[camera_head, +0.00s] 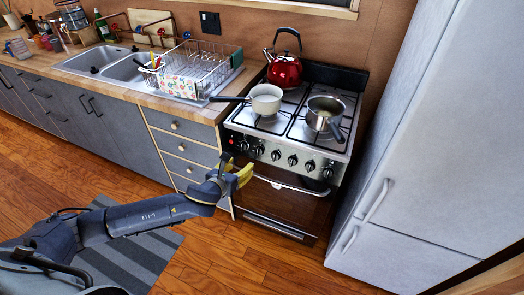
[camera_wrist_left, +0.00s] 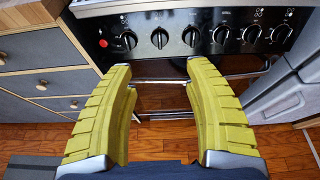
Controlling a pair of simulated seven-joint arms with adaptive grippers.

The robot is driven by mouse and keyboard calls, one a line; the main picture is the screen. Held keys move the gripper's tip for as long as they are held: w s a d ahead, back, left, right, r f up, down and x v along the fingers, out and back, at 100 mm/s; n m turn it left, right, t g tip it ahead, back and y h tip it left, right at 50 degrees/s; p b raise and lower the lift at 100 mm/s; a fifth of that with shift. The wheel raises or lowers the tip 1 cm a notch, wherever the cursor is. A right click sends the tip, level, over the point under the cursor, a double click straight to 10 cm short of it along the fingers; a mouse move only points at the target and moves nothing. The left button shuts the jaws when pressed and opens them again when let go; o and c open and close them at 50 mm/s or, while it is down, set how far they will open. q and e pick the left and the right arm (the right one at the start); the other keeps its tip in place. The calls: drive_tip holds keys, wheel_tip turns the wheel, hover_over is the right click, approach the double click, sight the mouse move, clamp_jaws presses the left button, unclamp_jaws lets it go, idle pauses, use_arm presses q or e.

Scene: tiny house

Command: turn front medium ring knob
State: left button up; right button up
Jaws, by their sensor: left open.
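The stove (camera_head: 290,150) has a front panel with a row of several black knobs. A front knob (camera_head: 258,151) shows near the left part of that row in the head view. In the left wrist view the knob row (camera_wrist_left: 191,37) runs across the top, with a red light (camera_wrist_left: 103,43) at its left end. I cannot tell which knob is the medium ring one. My left gripper (camera_head: 239,174) has yellow fingers and is below and in front of the panel's left part. In the left wrist view it is open and empty (camera_wrist_left: 163,80), apart from the knobs. My right gripper is not in view.
A red kettle (camera_head: 284,70), a cream pan (camera_head: 266,99) and a steel pot (camera_head: 324,113) stand on the hob. Drawers (camera_head: 188,150) are left of the stove, a fridge (camera_head: 415,130) is at right. The oven handle (camera_head: 290,186) runs below the knobs.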

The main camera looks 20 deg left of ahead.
sight(257, 150)
use_arm(q)
drive_tip(key=x, duration=1.7)
drive_tip(key=shift+w, duration=0.3)
drive_tip(key=shift+c, duration=0.5)
clamp_jaws()
